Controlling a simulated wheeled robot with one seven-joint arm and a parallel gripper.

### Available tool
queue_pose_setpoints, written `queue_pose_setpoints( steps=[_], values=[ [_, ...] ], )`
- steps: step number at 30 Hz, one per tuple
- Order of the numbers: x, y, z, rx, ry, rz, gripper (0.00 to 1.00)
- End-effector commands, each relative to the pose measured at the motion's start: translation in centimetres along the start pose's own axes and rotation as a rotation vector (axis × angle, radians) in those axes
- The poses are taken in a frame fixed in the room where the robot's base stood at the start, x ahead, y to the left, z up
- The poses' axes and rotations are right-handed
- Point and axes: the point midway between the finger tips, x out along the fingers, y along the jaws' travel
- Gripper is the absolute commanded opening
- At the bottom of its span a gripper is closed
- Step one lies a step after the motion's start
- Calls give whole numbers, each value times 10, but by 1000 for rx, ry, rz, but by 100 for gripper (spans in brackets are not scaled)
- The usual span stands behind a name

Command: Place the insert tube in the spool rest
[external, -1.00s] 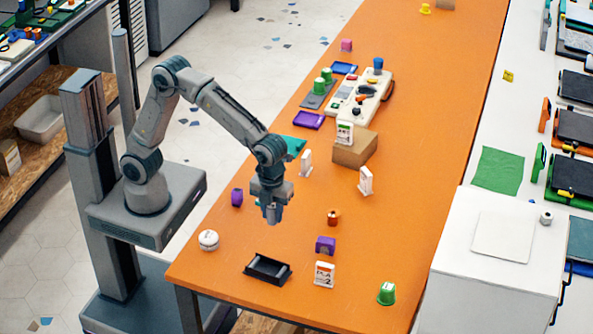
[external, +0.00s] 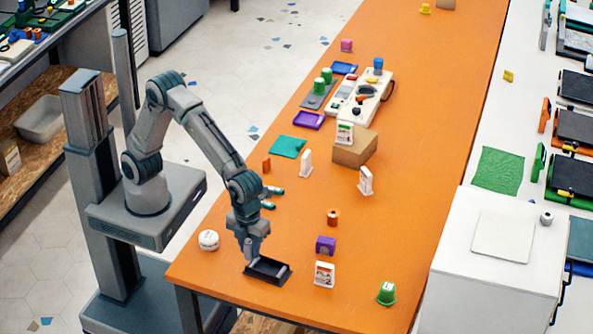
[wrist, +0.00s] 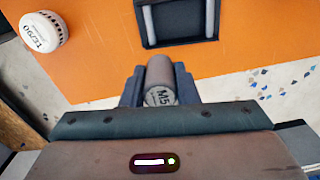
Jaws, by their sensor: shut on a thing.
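My gripper (wrist: 159,92) is shut on a grey cylinder marked "M5", the insert tube (wrist: 160,80), seen end-on between the fingers in the wrist view. In the external view my gripper (external: 250,252) is low, at the left end of the spool rest (external: 281,276), a black open tray on the orange table. The tube cannot be made out there. In the wrist view the spool rest (wrist: 142,28) lies just beyond the tube, with two pale rods inside. The tube looks apart from it; its height above the tray is unclear.
A white round tub (external: 208,240) stands left of my gripper. A white-and-orange labelled box (external: 324,274) and a purple block (external: 325,245) stand right of the tray. A green cup (external: 386,293) is farther right. The table's near edge lies close below the tray.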

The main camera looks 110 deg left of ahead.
Motion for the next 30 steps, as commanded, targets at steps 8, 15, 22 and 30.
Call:
queue_pose_setpoints(
  steps=[8,15,22,30],
  values=[
    [27,-28,34,-1,0,1,4],
    [44,-31,37,2,0,3,4],
    [70,-31,37,1,0,0,4],
    [72,-31,37,1,0,-1,4]
  ],
)
